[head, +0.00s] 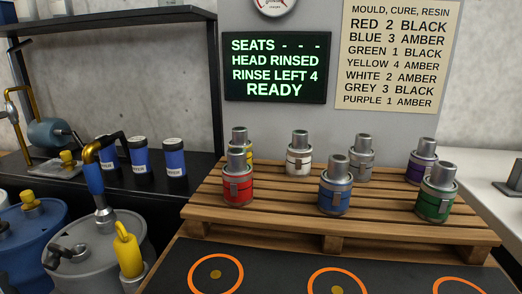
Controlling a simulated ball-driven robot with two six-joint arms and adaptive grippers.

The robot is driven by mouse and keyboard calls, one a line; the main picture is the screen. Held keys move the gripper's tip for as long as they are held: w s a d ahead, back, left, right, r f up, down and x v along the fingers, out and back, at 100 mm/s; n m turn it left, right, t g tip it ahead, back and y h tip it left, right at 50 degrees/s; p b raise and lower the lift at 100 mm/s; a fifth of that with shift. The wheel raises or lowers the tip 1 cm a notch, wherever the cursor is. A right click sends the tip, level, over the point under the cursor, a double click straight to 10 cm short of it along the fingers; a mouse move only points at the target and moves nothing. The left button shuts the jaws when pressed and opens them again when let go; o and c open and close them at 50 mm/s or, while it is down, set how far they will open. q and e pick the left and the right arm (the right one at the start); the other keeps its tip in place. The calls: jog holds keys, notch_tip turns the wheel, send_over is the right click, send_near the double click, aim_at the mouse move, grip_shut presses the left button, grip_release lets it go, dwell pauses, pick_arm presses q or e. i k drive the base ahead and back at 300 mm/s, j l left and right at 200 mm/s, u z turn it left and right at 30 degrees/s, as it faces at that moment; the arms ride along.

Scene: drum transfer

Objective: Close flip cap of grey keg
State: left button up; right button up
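The grey keg (361,158) stands upright in the back row on the wooden pallet, between the white keg (299,161) and the purple keg (415,173). It has a silver top with a narrower cylinder above it. The blue keg (335,198) stands in front and to its left and hides a little of its lower side. The picture is too small to tell whether its flip cap is open or shut. Neither of my grippers shows in the head view.
Red (238,190), green (434,204) and yellow (239,135) kegs share the pallet (270,218). A dark mat (275,275) with orange rings lies in front. Drums with yellow fittings (128,250) stand left. A screen (277,67) reads READY; a chart (396,55) lists GREY 3 BLACK.

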aim_at(51, 262)
jog(key=k+j+u, duration=0.1)
jog(key=j, duration=0.3)
jog(key=k+j+u, duration=0.1)
jog(key=j, duration=0.3)
jog(key=k+j, duration=0.2)
jog(key=j, duration=0.25)
jog(key=k+j+u, duration=0.15)
jog(key=j, duration=0.25)
